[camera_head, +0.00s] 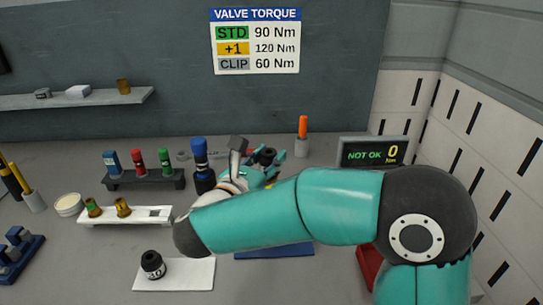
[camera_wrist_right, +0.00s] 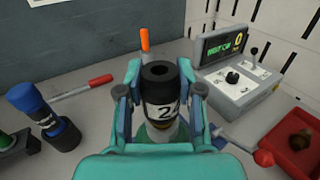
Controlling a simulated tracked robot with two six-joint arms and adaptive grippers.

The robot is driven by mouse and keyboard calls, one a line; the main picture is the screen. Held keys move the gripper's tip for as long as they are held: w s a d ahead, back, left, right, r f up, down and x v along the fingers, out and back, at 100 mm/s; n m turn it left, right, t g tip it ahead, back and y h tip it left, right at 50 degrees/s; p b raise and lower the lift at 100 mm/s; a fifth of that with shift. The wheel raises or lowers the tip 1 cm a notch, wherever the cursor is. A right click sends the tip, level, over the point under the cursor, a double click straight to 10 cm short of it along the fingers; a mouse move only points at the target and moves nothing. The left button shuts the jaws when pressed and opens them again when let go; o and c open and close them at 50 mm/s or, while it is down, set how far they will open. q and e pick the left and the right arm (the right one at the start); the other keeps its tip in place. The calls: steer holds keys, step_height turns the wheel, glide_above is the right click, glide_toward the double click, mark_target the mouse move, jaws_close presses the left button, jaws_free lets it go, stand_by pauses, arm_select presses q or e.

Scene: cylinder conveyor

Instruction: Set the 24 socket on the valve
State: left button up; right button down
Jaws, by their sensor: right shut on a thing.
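My right gripper (camera_head: 262,168) is shut on a black socket (camera_wrist_right: 158,78) with a white label, on which "24" is partly readable. In the right wrist view the socket stands upright between the two fingers (camera_wrist_right: 160,94), its round open top facing up. In the head view the hand is partly behind my own arm, and only a dark bit of the socket (camera_head: 266,156) shows. My left gripper is not in view.
Another black socket (camera_head: 153,264) stands on a white mat (camera_head: 190,274). Brass fittings (camera_head: 123,207) sit on a white rack (camera_head: 158,215). A tester (camera_head: 372,152) reads "NOT OK 0". A red tray (camera_wrist_right: 291,150) is at right.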

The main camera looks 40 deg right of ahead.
steer(key=shift+f, duration=0.25)
steer(key=c, duration=0.7)
jaws_free()
step_height(320, 180, up, 6)
steer(key=p, duration=0.5)
steer(key=shift+w+p, duration=0.1)
steer(key=shift+p, duration=0.2)
